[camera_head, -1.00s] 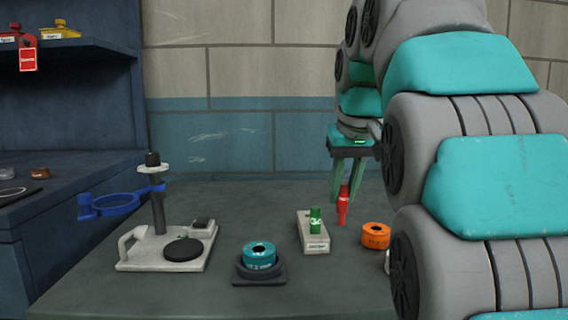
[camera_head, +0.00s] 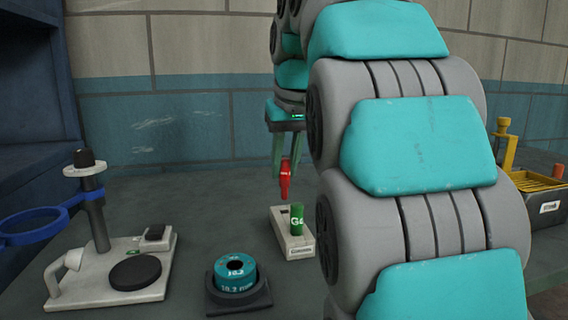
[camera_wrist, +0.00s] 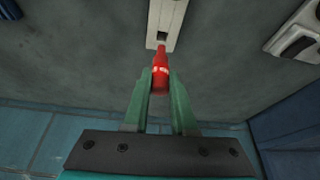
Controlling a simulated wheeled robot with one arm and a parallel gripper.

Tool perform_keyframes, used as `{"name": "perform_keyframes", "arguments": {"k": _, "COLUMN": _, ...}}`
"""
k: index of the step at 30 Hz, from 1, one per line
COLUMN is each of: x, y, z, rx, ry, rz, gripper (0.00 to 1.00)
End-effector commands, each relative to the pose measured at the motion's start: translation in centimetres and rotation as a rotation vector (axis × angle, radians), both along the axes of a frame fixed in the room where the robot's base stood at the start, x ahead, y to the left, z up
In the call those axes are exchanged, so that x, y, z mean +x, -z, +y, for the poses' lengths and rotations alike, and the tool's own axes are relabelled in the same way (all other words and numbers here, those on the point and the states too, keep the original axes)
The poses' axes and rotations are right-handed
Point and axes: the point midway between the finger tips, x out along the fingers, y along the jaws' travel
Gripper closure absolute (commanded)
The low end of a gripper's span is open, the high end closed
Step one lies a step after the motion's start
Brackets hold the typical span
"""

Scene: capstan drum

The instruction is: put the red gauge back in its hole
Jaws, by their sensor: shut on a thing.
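The red gauge (camera_head: 285,181) hangs upright in my gripper (camera_head: 285,166), whose two green fingers are shut on its upper part. It also shows in the wrist view (camera_wrist: 160,72), between the fingers (camera_wrist: 160,88). The pale gauge block (camera_head: 296,248) stands on the table, with a green gauge (camera_head: 297,219) upright in it. In the head view the red gauge's lower end shows just above the block's far end. In the wrist view a dark hole (camera_wrist: 161,37) in the block (camera_wrist: 170,12) shows just beyond the gauge's tip. The gauge appears out of the hole.
A pale stand (camera_head: 110,285) with a black post and blue ring arm (camera_head: 30,227) is further left. My arm hides the table's middle right.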

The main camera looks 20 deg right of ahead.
Motion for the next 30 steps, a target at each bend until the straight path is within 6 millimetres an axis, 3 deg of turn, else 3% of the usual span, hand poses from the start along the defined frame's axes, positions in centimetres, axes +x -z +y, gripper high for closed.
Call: {"name": "perform_keyframes", "arguments": {"k": 30, "x": -0.2, "y": 1.0, "z": 0.0, "rx": 0.000, "ry": 0.000, "rz": 0.001, "gripper": 1.00}}
